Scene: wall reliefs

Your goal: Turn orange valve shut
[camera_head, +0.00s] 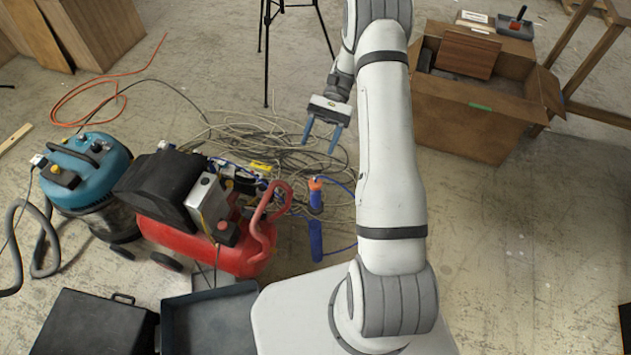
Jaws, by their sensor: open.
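My gripper (320,142) is open and empty, with its two blue fingers pointing down above the cable pile. A small orange part (315,184) tops a blue upright piece (316,199) on the floor, below my gripper in the picture and apart from it. This is the only orange valve-like thing I see, and I cannot tell for certain that it is the valve or how it is turned. A second blue cylinder (316,240) is just below it in the picture.
A red compressor (225,252) and a blue vacuum (90,165) stand at left. Tangled cables (250,133) cover the floor under my gripper. A cardboard box (465,115) is at upper right, a tripod (266,60) at the top. A dark case (95,325) is at lower left.

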